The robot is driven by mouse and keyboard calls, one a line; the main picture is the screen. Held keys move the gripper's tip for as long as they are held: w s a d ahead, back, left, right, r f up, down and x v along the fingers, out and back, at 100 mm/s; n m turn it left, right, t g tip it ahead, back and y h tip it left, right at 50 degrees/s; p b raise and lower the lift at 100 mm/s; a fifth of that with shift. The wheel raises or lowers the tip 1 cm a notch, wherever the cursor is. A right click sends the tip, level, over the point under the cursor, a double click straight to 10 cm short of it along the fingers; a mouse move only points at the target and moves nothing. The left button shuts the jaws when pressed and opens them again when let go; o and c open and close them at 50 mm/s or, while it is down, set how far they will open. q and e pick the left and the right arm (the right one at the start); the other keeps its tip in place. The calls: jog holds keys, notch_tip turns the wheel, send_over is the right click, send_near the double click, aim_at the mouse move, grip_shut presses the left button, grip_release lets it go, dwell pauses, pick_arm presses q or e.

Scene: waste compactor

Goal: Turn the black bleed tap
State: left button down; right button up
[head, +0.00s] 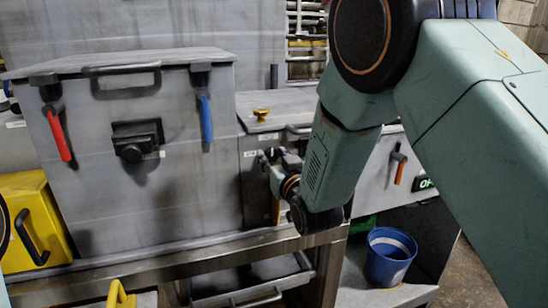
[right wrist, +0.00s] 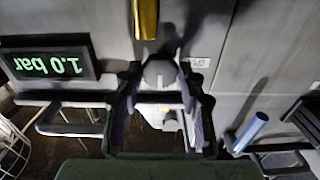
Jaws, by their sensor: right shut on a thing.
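My right gripper (head: 272,160) reaches the front of the low grey cabinet, right of the large grey box. In the right wrist view its two dark fingers (right wrist: 160,98) stand on either side of a rounded fitting. The gripper is shut on the bleed tap (right wrist: 159,75), which shows as a greyish rounded piece between the fingers. Its black handle is mostly hidden by the fingers, so its angle cannot be told. In the head view the gripper covers the tap. My left gripper is not in view.
A brass knob (head: 261,114) tops the cabinet. A blue bucket (head: 388,258) stands below right.

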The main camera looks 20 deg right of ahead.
jog(key=c, duration=0.4)
jog(key=shift+n, duration=0.4)
jog(key=n, duration=0.3)
jog(key=shift+f, duration=0.1)
jog(key=n, duration=0.3)
jog(key=shift+n, duration=0.3)
jog(key=n, duration=0.5)
jog(key=shift+w+n, duration=0.1)
jog(key=shift+n, duration=1.9)
jog(key=shift+r, duration=0.2)
